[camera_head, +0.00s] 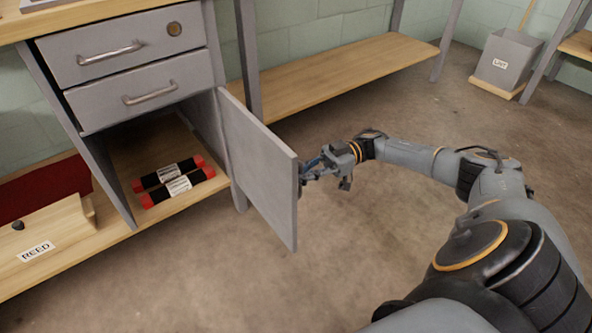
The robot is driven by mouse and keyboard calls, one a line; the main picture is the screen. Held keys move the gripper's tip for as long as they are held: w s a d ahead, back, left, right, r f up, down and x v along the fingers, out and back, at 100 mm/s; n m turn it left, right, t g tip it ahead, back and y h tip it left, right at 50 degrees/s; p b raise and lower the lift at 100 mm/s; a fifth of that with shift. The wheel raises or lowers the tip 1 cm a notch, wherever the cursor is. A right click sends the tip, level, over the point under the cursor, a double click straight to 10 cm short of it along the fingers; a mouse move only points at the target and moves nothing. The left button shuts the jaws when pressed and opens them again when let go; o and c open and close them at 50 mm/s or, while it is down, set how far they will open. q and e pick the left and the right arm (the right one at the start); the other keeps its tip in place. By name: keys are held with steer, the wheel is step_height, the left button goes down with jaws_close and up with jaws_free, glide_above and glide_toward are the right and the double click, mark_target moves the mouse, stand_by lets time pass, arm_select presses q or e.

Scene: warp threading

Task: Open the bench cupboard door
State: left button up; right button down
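The bench cupboard door (258,165) stands swung out from the grey bench cabinet, hinged on the opening's right side. Its inner face is turned toward the opening, and its outer face and any handle on it are hidden. The cupboard interior (125,155) is exposed, with two black rolls with red ends (179,186) lying on its wooden floor. My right gripper (306,174) is at the door's free edge, on the outer-face side. Its fingertips are partly hidden by the door edge, so I cannot tell whether they grip anything. My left gripper is not in view.
Two closed drawers with metal handles (110,53) sit above the cupboard. A wooden box labelled REED (60,235) is at the lower left. A low wooden shelf (340,75) runs behind. A grey bin (507,58) stands at the back right. The concrete floor around the door is clear.

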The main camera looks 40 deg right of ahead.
steer(key=shift+d, duration=0.1)
steer(key=c, duration=1.7)
jaws_free()
steer(key=shift+s, duration=0.1)
steer(key=s+d, duration=0.1)
steer(key=d, duration=0.6)
steer(key=shift+d, duration=0.25)
